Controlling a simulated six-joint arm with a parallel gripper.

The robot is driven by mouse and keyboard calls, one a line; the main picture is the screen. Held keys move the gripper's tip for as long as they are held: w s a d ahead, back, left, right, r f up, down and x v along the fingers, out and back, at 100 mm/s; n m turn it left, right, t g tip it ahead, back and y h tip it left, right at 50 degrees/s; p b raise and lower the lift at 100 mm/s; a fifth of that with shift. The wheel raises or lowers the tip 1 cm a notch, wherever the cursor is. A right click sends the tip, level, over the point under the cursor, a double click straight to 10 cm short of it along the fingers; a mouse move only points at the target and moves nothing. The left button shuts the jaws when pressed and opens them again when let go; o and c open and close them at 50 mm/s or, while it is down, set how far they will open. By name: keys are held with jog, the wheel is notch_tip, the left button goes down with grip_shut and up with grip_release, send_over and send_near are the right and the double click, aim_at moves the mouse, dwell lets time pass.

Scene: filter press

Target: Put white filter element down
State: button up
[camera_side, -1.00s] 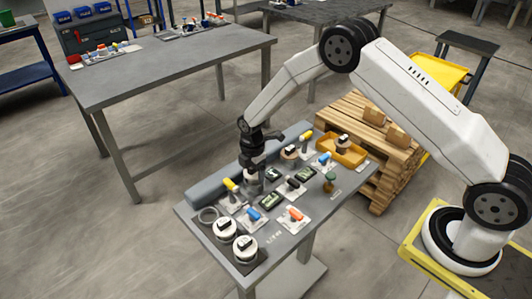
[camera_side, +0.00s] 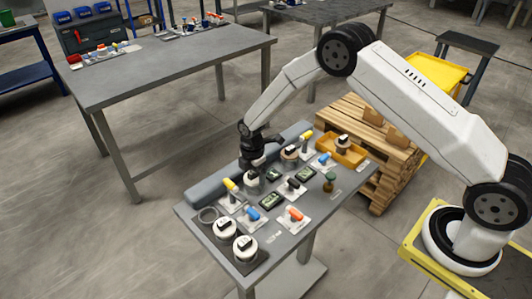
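My gripper (camera_side: 250,167) is black and points down over the back left part of the grey work table (camera_side: 275,245). A small white round piece (camera_side: 251,182) shows directly under its fingers, close to the table. It may be the white filter element, but it is partly hidden by the gripper. I cannot tell whether the fingers are closed on it or apart. Two other white round pieces with black tops stand at the table's front left corner, one behind (camera_side: 225,228) and one in front (camera_side: 245,248).
A yellow-orange tray (camera_side: 352,153) is at the right. A grey roll-like bar (camera_side: 205,190) runs along the back edge.

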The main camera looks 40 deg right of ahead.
aim_at(253, 172)
dwell(0.3)
notch_tip(253, 172, up, 13)
dwell(0.8)
jog(key=shift+s+r, duration=0.1)
dwell(0.4)
jog(key=s+d+r+m+t, duration=0.1)
jog(key=s+d+r+m, duration=0.1)
jog(key=s+m, duration=0.7)
jog(key=s+d+r+m+t, duration=0.1)
jog(key=s+d+r+m, duration=0.1)
jog(key=s+m, duration=0.7)
jog(key=s+r, duration=0.1)
jog(key=s, duration=0.4)
jog(key=shift+s+t, duration=0.15)
jog(key=shift+t, duration=0.15)
jog(key=shift+r, duration=0.1)
